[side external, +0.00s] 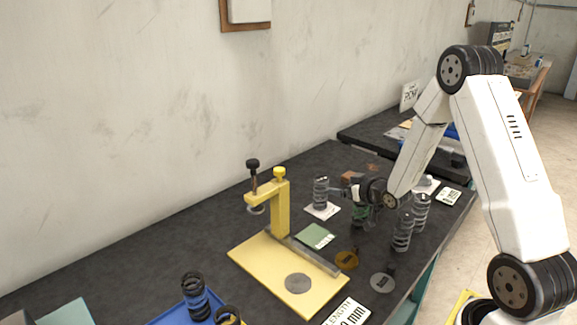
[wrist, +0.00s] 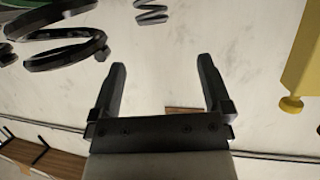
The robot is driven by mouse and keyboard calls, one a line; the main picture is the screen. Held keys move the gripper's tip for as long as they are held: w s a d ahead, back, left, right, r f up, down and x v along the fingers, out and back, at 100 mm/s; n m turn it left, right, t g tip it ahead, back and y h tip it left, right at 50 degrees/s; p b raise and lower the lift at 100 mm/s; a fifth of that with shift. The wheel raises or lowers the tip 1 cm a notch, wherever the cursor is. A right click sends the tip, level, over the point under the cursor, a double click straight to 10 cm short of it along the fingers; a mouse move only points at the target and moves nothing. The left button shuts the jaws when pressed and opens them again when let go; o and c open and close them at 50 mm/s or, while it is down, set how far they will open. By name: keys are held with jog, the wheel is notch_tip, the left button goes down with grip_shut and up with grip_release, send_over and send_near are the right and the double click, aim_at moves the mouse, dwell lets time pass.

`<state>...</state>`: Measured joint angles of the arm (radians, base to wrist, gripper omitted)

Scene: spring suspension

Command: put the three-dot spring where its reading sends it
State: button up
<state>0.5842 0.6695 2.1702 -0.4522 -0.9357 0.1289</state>
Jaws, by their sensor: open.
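Another dark spring (side external: 195,297) stands in a blue tray at the lower left. I cannot make out dots on any spring, so I cannot tell which is the three-dot one. My gripper (wrist: 160,65) is open with nothing between its fingers. In the side view it is close to the spring on the card. Large dark coils (wrist: 60,45) show upper left in the wrist view.
A yellow press (side external: 281,208) with a knobbed screw stands on a yellow base (side external: 262,262) bearing a grey disc. A blue tray (side external: 170,316) and a printed card (side external: 349,312) are at the front.

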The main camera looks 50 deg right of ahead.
jog(key=s+a+r+n+g+y, duration=0.1)
jog(key=s+a+g, duration=0.4)
jog(key=s+a, duration=0.3)
jog(key=s+a+r+n+g+y, duration=0.1)
jog(key=s+a+g, duration=0.5)
jog(key=a, duration=0.8)
jog(key=s, duration=0.3)
jog(key=shift+a+r+y, duration=0.2)
jog(key=shift+a+y, duration=0.05)
jog(key=shift+y, duration=0.05)
jog(key=shift+s, duration=0.1)
